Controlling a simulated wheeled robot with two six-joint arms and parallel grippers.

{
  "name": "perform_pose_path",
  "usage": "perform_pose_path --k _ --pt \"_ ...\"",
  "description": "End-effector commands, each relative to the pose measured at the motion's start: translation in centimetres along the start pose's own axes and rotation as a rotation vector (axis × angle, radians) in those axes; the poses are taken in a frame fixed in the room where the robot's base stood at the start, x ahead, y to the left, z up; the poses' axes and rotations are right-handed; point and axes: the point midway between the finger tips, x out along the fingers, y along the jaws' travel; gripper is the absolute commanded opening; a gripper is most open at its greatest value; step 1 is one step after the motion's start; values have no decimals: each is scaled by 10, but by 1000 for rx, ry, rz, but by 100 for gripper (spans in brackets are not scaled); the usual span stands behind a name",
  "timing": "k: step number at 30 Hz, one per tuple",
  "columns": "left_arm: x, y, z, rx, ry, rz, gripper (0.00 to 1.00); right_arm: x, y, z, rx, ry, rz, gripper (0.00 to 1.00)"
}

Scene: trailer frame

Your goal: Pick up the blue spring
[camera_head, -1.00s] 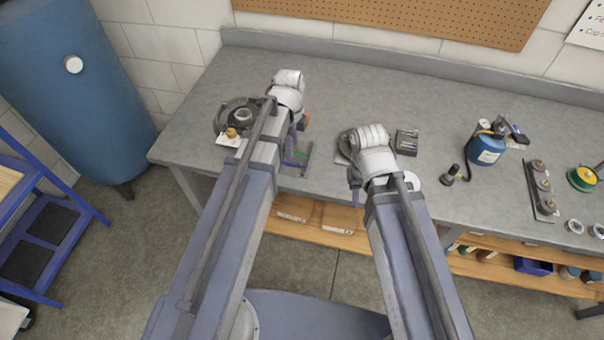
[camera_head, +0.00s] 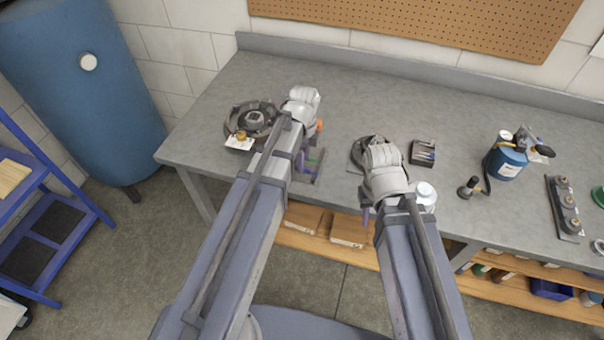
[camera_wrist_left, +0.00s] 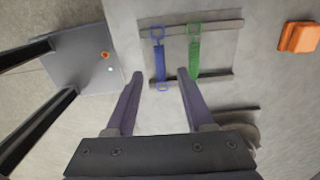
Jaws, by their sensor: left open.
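The blue spring (camera_wrist_left: 159,58) lies on a grey tray (camera_wrist_left: 221,77) in the left wrist view, with a loop at each end. A green spring (camera_wrist_left: 194,55) lies parallel to its right. My left gripper (camera_wrist_left: 160,73) is open and empty; its two fingers appear on either side of the lower part of the blue spring. Its height above the tray cannot be told. In the head view my left gripper (camera_head: 300,165) is partly hidden by its arm, beside the tray. My right gripper (camera_head: 366,215) shows only one purple finger near the bench's front edge.
An orange block (camera_wrist_left: 298,37) lies right of the tray. A dark round part (camera_head: 238,116) stands left of my left wrist. The bench's back middle is clear.

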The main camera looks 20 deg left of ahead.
Motion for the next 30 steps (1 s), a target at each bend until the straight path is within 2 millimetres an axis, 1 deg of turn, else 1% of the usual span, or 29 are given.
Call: perform_pose_path --k 1,5,8,14,17,28,29,30 --pt "14 -1 0 0 0 0 54 14 -1 -1 0 0 0 32" --pt "28 -1 0 0 0 0 54 28 -3 -2 0 0 0 32" --pt "31 -1 0 0 0 0 54 31 -3 -2 0 0 0 32" --pt "29 0 0 0 0 0 54 28 -3 -2 0 0 0 32" --pt "29 0 0 0 0 0 44 28 -3 -2 0 0 0 32" --pt "29 -1 0 0 0 0 3 28 -3 -2 0 0 0 32" --pt "29 -1 0 0 0 0 0 28 -3 -2 0 0 0 32" --pt "29 0 0 0 0 0 0 28 -3 -2 0 0 0 32"
